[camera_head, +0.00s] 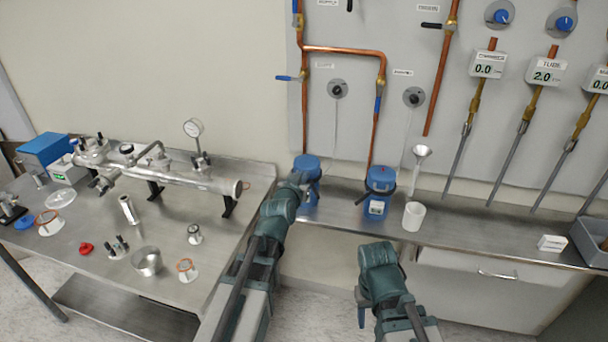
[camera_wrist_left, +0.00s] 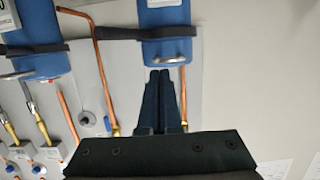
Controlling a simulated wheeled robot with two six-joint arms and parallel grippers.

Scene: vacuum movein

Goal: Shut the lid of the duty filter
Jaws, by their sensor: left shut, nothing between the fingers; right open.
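Two blue filter canisters stand at the wall panel: a left one (camera_head: 309,193) and a right one (camera_head: 378,192) with a white label and a small red spot on top. The labels are too small to read, so I cannot tell which is the duty filter. My left gripper (camera_head: 298,181) is shut and empty, close in front of the left canister, partly covering it. In the left wrist view its closed fingers (camera_wrist_left: 165,74) overlap the edge of a blue canister (camera_wrist_left: 166,18) with a dark band; contact is unclear. Lid positions are unclear. My right gripper (camera_head: 363,305) is open, low down, mostly hidden.
A steel table (camera_head: 110,270) with vacuum parts fills the left. A grey bin (camera_head: 590,240) stands far right.

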